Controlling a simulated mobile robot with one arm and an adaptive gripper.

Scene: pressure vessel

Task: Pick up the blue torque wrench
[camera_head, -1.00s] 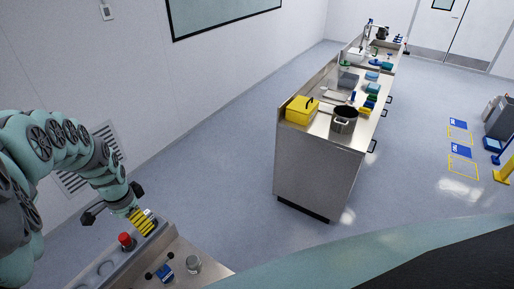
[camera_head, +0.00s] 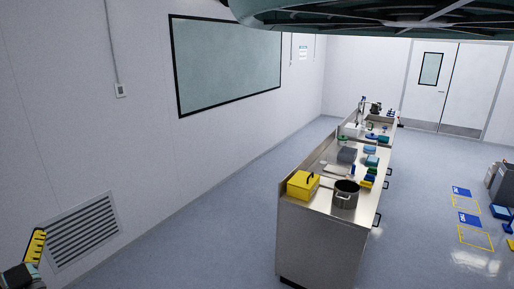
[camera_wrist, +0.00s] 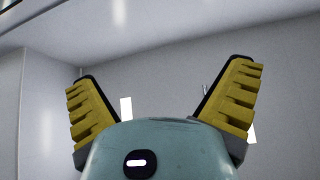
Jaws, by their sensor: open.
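I cannot make out a blue torque wrench for sure in either view. Small blue items (camera_head: 371,161) lie on the long steel bench (camera_head: 320,232) in the head view, too small to tell apart. My gripper (camera_wrist: 164,76) is open and empty in the wrist view, its yellow ridged fingers spread apart against a plain wall and ceiling. One yellow finger (camera_head: 35,246) shows at the lower left edge of the head view, far from the bench.
A yellow box (camera_head: 302,186) and a steel pot (camera_head: 345,194) stand at the bench's near end. A wall vent (camera_head: 83,231) is at left. Floor (camera_head: 190,240) between wall and bench is clear. Double doors (camera_head: 445,85) are at the back.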

